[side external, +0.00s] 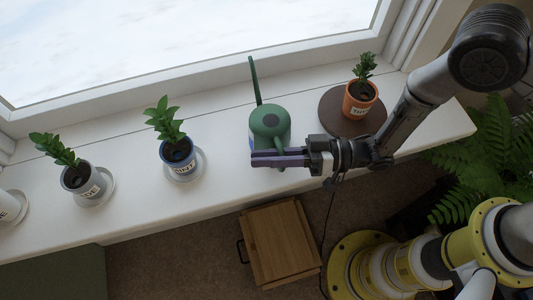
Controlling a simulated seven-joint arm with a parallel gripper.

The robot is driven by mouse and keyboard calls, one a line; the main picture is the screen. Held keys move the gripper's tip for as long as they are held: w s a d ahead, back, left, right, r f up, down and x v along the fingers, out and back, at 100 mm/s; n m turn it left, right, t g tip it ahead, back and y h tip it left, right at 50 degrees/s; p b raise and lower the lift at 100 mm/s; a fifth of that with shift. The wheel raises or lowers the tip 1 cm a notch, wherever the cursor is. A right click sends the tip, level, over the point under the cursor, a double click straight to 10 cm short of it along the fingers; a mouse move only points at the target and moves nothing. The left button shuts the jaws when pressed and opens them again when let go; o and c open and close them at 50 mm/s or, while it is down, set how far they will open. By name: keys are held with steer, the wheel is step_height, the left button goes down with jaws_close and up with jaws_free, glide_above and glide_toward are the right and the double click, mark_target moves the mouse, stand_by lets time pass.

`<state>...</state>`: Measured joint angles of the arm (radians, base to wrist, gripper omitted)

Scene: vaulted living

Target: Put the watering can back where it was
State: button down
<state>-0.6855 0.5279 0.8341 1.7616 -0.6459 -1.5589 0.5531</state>
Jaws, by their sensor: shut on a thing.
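The green watering can (270,121) is on or just above the white windowsill (222,190), between the blue pot and the round brown board. Its long spout points up toward the window. My gripper (255,158) reaches in from the right, with its purple fingers shut on the near side of the can, where the handle is. The fingers hide part of the handle and the can's lower side. I cannot tell whether the can's base touches the sill.
A blue pot (178,154) and a grey pot (83,184) stand on saucers to the left. A white pot (8,207) is cut off at the left edge. An orange pot (359,102) stands on the brown board (333,119). A wooden stool (279,245) is below.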

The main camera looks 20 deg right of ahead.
steer(key=c, duration=0.8)
jaws_free()
steer(key=v, duration=1.2)
